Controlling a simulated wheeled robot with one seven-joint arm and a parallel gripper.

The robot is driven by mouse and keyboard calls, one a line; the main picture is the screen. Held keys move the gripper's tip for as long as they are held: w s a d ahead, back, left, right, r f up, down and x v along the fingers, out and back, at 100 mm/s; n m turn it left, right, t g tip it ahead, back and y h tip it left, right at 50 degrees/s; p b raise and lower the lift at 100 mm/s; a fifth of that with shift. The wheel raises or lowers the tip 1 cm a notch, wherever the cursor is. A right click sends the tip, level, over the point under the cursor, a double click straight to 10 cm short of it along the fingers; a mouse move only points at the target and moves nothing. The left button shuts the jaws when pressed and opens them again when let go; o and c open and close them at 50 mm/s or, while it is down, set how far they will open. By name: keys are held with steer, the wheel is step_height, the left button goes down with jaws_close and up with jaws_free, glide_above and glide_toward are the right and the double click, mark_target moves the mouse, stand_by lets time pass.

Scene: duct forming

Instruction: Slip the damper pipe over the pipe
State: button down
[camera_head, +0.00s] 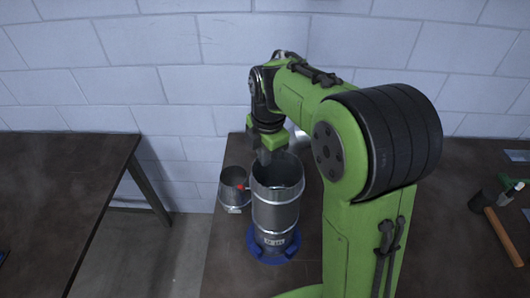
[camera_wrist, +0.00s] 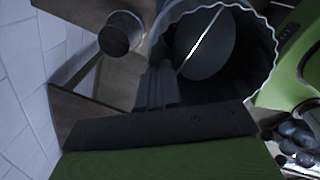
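The damper pipe (camera_head: 276,183) is a grey metal tube with a wavy rim. In the wrist view its open mouth shows a round dark plate (camera_wrist: 205,48) crossed by a bright rod. In the head view it stands upright in line above the lower pipe (camera_head: 274,240), which has a label and rises from a blue round base (camera_head: 262,252). How far the two overlap is hidden. My gripper (camera_head: 264,157) is at the damper pipe's upper rim, on its far left side. Its fingers (camera_wrist: 158,88) are close together and appear shut on the wall.
A shorter metal can-like pipe (camera_head: 234,193) stands close on the left; it also shows in the wrist view (camera_wrist: 120,33). A hammer (camera_head: 503,237) lies on the right of the table. Another table (camera_head: 60,200) stands across a gap.

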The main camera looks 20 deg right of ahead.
steer(key=shift+r, duration=0.1)
steer(key=c, duration=1.3)
jaws_free()
steer(key=r, duration=0.5)
steer(key=s+r+p, duration=0.1)
steer(key=r, duration=0.4)
steer(key=r+p, duration=0.1)
steer(key=r, duration=0.4)
steer(key=shift+s+d+r, duration=0.2)
steer(key=shift+s+r, duration=0.05)
steer(key=shift+r, duration=0.1)
